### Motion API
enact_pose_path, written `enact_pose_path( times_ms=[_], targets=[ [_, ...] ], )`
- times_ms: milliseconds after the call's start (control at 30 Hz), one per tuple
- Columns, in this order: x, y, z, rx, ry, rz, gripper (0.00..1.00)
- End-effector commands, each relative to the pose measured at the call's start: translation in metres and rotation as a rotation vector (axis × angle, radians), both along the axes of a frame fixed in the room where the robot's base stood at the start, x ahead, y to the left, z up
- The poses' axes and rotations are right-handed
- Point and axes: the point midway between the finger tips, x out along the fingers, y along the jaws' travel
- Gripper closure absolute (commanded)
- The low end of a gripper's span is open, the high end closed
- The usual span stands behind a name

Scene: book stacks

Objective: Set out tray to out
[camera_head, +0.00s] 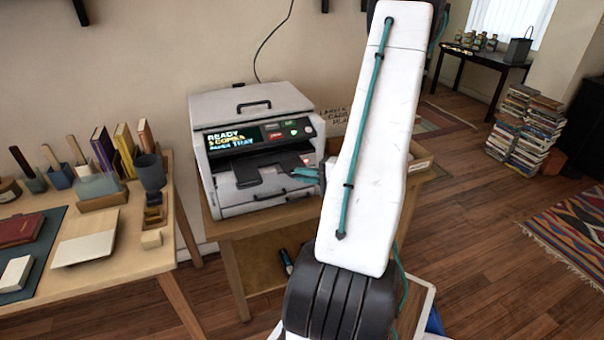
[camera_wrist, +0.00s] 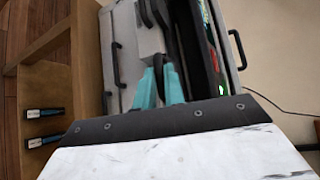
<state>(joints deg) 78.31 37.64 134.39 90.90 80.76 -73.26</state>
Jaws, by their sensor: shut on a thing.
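The grey copier (camera_head: 225,192) stands on a wooden stand against the wall, its display lit with "READY". Its dark out tray (camera_head: 262,178) shows in the front opening below the panel, sticking a little way forward. My gripper (camera_head: 304,173), with teal fingers, is at the right side of this opening and is shut on the tray. In the wrist view my gripper (camera_wrist: 158,82) reaches into the copier's front, by a grey block and dark strips. The exact contact is partly hidden by the fingers.
The copier has a drawer handle (camera_wrist: 107,102) below the opening and a lid handle (camera_head: 254,105). A lower shelf (camera_head: 262,262) holds small dark items. Book stacks (camera_head: 525,130) stand far right.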

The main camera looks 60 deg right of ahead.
Motion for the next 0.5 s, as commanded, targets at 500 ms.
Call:
enact_pose_path(
  times_ms=[500],
  targets=[
    [-0.0087,0.0,0.0001,0.003,0.003,0.0,0.67]
  ],
)
